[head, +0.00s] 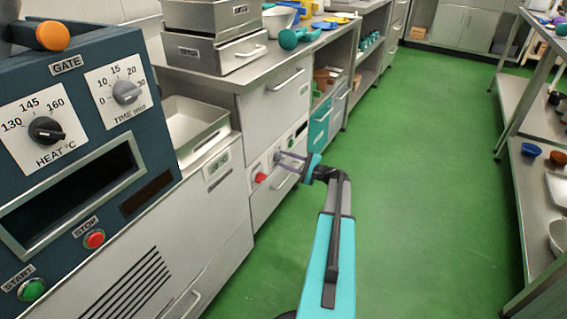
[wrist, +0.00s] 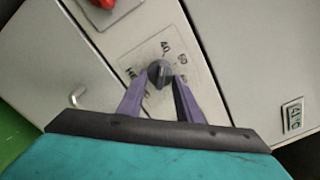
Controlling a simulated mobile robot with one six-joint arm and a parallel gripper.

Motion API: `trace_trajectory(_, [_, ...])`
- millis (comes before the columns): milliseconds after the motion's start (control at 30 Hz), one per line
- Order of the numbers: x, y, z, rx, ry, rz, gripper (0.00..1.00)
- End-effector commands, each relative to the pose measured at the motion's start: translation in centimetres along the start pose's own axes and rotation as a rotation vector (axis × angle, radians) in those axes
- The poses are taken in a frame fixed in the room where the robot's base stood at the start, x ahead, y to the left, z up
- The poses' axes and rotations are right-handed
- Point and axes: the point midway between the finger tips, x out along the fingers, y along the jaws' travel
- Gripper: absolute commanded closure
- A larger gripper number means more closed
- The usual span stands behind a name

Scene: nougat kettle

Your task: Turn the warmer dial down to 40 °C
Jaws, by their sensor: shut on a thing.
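The warmer dial (wrist: 160,73) is a dark grey knob on a pale scale plate in the wrist view, with "40" above it and a higher number to the upper right. Its ridge runs roughly up the picture, near the 40 side, but I cannot read its exact setting. My gripper (wrist: 161,88) has its two purple fingers closed on the knob from both sides. In the head view my gripper (head: 290,158) reaches left to the low cabinet front; its fingers largely hide the dial there.
A red knob (head: 260,177) sits beside the dial on the same front. The heater panel (head: 75,130) stands at near left. The green floor (head: 420,200) is clear on my right.

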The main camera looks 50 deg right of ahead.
Motion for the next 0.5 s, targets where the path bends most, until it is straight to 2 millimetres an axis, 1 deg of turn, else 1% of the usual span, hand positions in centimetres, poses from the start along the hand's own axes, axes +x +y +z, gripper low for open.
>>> trace_trajectory(33, [-0.03,0.39,0.11,-0.001,-0.004,0.008,0.91])
trace_trajectory(200, [-0.01,0.41,0.11,-0.001,-0.004,0.009,0.91])
trace_trajectory(233, [0.0,0.41,0.11,0.0,-0.004,0.009,0.67])
trace_trajectory(333, [0.02,0.36,0.09,0.0,-0.003,0.008,0.5])
trace_trajectory(500, [0.05,0.22,0.07,0.001,-0.002,0.005,0.5])
